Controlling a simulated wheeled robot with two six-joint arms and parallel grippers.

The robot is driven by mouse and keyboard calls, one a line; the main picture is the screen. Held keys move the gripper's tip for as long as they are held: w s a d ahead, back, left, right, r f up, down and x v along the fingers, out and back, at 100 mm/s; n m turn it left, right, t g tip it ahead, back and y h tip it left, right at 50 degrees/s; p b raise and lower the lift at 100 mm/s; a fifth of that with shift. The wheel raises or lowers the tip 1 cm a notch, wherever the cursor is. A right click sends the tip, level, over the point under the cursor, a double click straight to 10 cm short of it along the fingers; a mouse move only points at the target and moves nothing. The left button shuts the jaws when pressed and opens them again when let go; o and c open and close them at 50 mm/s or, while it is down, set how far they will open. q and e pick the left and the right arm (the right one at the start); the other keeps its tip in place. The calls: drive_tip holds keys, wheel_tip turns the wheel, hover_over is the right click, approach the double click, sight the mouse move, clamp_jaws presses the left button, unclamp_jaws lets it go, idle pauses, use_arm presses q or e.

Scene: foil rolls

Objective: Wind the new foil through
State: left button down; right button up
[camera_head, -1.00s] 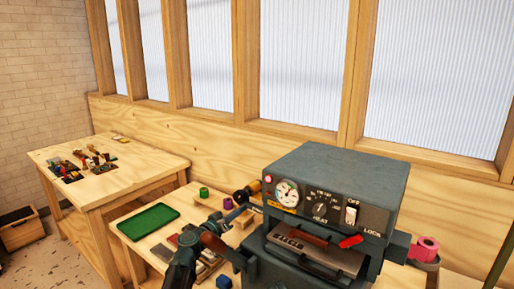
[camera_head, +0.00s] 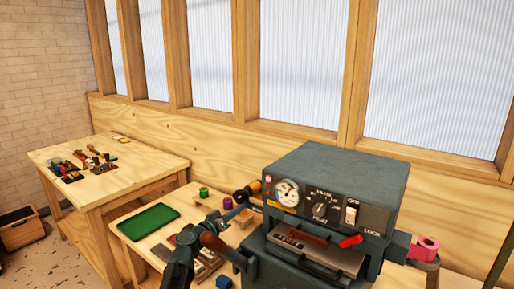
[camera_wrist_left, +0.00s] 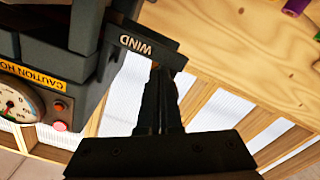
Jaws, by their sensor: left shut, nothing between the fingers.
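The dark grey foil machine (camera_head: 335,180) stands at the right in the head view, with a gauge, a dial, an off/on switch and a red lock lever. A pink roll (camera_head: 427,247) sits on its right side. A dark spindle with an orange end (camera_head: 247,192) sticks out at its left. My right gripper is out of view.
A green tray (camera_head: 148,222), a green roll (camera_head: 204,192) and a purple roll (camera_head: 228,203) are on the bench left of the machine. A blue block (camera_head: 223,282) is near the front. A second table (camera_head: 140,160) at the left holds stamping tools.

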use_arm(q)
drive_tip(key=shift+w+a, duration=0.1)
drive_tip(key=shift+a, duration=0.05)
drive_tip(key=shift+f, duration=0.2)
drive_tip(key=shift+f+b, duration=0.25)
drive_tip(key=shift+b, duration=0.2)
drive_tip(key=v, duration=0.6)
